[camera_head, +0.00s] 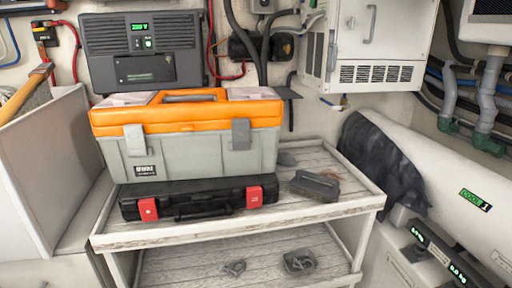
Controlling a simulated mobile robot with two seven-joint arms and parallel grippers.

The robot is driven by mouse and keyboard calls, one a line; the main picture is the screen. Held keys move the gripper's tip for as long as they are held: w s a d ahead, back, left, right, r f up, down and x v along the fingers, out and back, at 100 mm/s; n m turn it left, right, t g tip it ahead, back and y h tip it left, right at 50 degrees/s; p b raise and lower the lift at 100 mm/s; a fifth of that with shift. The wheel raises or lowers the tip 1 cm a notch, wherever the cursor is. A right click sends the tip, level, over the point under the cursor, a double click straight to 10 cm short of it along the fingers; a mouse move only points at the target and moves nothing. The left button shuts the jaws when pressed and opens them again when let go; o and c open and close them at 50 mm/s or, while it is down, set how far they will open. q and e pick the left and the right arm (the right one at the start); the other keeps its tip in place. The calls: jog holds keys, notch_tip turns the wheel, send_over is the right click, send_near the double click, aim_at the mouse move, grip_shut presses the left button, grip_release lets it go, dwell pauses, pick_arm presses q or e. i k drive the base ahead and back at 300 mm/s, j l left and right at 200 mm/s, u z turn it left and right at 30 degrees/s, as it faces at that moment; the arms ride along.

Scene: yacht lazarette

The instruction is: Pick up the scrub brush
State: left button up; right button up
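A dark grey, block-shaped object that looks like the scrub brush (315,186) lies on the top shelf of the wooden rack (350,203), right of the toolbox. It lies at a slant, with its long side running from upper left to lower right. I cannot make out its bristles. Nothing covers it from above. Neither of my grippers shows in the head view.
A grey toolbox (190,155) with an orange lid stands on a black case (180,207) with red latches, left of the brush. A white cabinet (370,45) hangs above; two small items lie on the lower shelf (200,268).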

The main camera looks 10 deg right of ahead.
aim_at(331, 193)
jog(key=z, duration=0.95)
jog(key=i+l+z, duration=0.3)
jog(key=i+z, duration=0.3)
jog(key=i, duration=0.15)
